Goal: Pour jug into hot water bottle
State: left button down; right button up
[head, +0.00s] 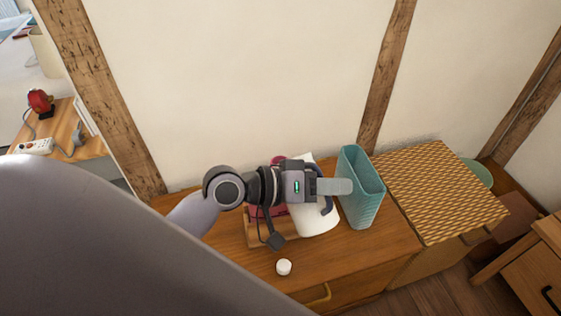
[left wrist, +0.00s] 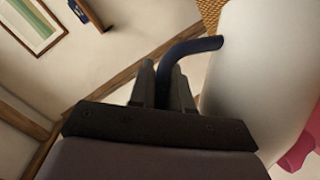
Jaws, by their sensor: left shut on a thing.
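A white jug (head: 314,218) with a dark blue handle (head: 327,206) is over the wooden dresser top, partly hidden by my left gripper (head: 338,187). My left gripper is shut on the handle. In the left wrist view the fingers (left wrist: 163,90) close around the dark blue handle (left wrist: 190,48), and the white jug body (left wrist: 262,75) fills the right side. A dark pink hot water bottle (head: 262,211) lies left of the jug on a wooden holder (head: 258,234), mostly hidden by my arm. It also shows in the left wrist view (left wrist: 303,145). My right gripper is not in view.
A teal bin (head: 362,190) stands just right of the jug. A woven-topped box (head: 438,185) is further right. A small white cap (head: 284,267) lies at the dresser's front (head: 355,262). The wall (head: 250,80) is close behind.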

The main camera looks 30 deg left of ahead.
pick_arm(q)
jog(key=shift+w+a+r+n+h, duration=0.15)
jog(key=shift+a+r+n+h, duration=0.15)
jog(key=shift+r, duration=0.3)
jog(key=shift+w+a+r+n+h, duration=0.15)
jog(key=shift+a+r+n, duration=0.1)
jog(key=shift+r+n, duration=0.3)
jog(key=shift+w+a+r+n+h, duration=0.15)
jog(key=shift+a+r+n+h, duration=0.1)
jog(key=shift+r, duration=0.4)
dwell(2.8)
jog(key=shift+w+a+r+n+h, duration=0.3)
jog(key=shift+a+r+n+h, duration=0.1)
jog(key=shift+a+r+n, duration=0.3)
dwell(2.4)
